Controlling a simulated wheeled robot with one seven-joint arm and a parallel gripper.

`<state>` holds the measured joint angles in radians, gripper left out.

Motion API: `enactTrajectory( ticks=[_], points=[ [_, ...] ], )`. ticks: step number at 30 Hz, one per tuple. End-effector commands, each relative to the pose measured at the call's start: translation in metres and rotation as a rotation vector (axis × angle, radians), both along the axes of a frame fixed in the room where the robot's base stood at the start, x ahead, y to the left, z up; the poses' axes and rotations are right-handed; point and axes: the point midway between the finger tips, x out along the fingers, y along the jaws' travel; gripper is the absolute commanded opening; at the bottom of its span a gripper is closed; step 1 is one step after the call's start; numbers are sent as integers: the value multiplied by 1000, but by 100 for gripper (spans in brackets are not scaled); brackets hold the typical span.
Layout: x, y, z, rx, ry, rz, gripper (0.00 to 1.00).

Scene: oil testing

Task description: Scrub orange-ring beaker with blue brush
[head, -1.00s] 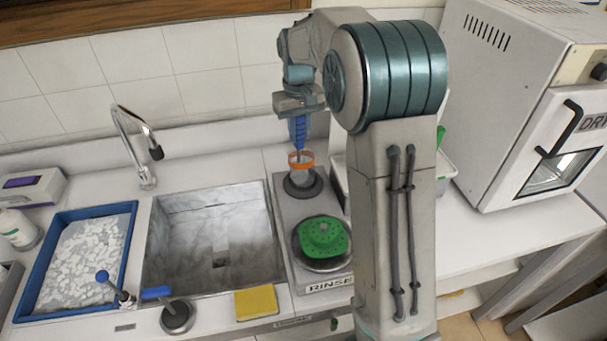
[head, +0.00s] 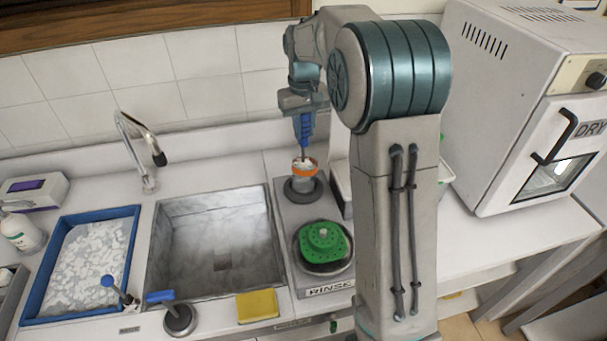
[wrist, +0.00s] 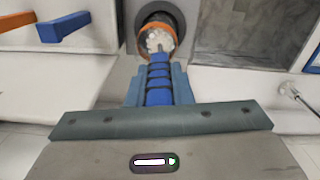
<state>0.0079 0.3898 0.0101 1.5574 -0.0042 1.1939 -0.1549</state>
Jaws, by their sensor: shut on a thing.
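The orange-ring beaker (head: 303,172) stands upright on the rear round pad of the rinse station, right of the sink. It also shows in the wrist view (wrist: 171,28), with whitish matter, perhaps foam or bristles, inside its mouth. My gripper (head: 303,112) is above the beaker, shut on the handle of the blue brush (head: 304,128). The brush points down and its lower end is at or in the beaker's mouth. In the wrist view the blue handle (wrist: 159,85) lies between my fingers. How deep the brush head sits is hard to tell.
A green perforated disc (head: 323,243) sits on the front pad of the rinse station. The sink (head: 215,240) with its faucet (head: 140,150) is to the left. A yellow sponge (head: 257,305) lies at the sink's front edge. A white oven (head: 520,100) stands at the right.

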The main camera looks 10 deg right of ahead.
Motion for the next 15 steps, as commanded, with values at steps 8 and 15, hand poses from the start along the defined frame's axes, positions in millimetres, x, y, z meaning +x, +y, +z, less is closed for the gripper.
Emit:
enactTrajectory(
  ticks=[8,15],
  points=[
    [0,0,20,0,0,0,0],
    [0,0,20,0,-1,0,0]
  ],
)
